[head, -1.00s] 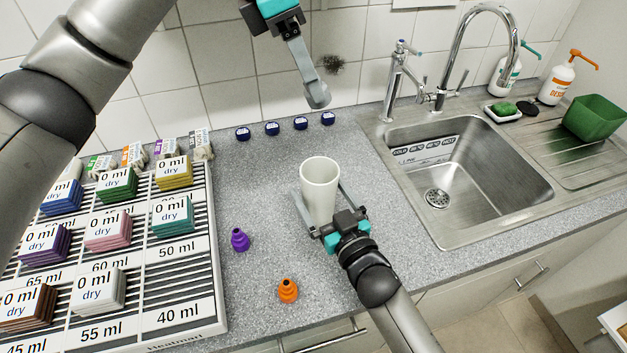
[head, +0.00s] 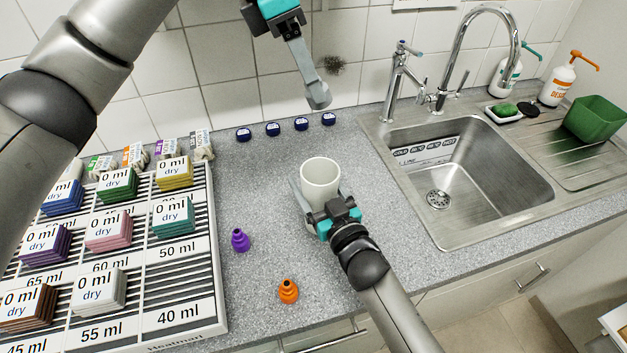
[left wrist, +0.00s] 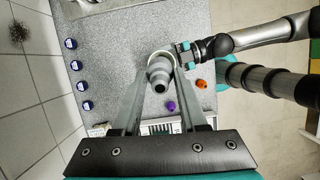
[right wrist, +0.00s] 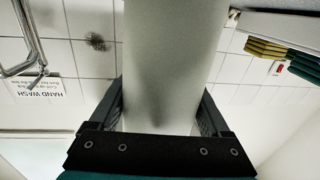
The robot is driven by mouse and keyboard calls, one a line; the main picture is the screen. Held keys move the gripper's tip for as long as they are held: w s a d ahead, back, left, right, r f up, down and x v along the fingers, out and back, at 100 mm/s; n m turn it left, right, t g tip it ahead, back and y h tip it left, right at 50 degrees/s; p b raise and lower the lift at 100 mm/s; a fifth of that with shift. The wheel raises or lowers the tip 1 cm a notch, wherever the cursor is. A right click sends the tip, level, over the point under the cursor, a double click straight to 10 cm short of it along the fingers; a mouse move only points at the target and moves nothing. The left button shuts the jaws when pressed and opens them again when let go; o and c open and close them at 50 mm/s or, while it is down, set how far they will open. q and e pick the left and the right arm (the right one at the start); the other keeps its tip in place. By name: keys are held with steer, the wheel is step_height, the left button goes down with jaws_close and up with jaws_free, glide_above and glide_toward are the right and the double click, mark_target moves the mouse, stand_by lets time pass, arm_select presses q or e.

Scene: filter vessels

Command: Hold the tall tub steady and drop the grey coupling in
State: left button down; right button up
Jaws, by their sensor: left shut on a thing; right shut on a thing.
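The tall tub (head: 320,172) is a white, open-topped cup standing upright on the grey counter. My right gripper (head: 315,200) is shut on its side; in the right wrist view the tub wall (right wrist: 170,60) fills the space between the fingers. My left gripper (head: 318,98) hangs higher, towards the tiled wall, with its fingers pointing down. In the left wrist view it is shut on the grey coupling (left wrist: 158,72), a stepped round piece. From that camera the coupling overlaps the tub's rim (left wrist: 150,56). The tub's inside bottom is hidden.
A purple funnel-shaped piece (head: 240,240) and an orange one (head: 288,291) stand left and in front of the tub. Several blue caps (head: 273,129) line the back. A rack (head: 180,318) of labelled stacks is at left, the sink (head: 470,180) at right.

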steer(key=c, duration=0.5)
arm_select(q)
step_height(320, 180, down, 13)
arm_select(e)
steer(key=shift+c, duration=0.2)
stand_by(1.1)
arm_select(q)
steer(key=shift+c, duration=1.8)
jaws_free()
steer(key=v, duration=1.2)
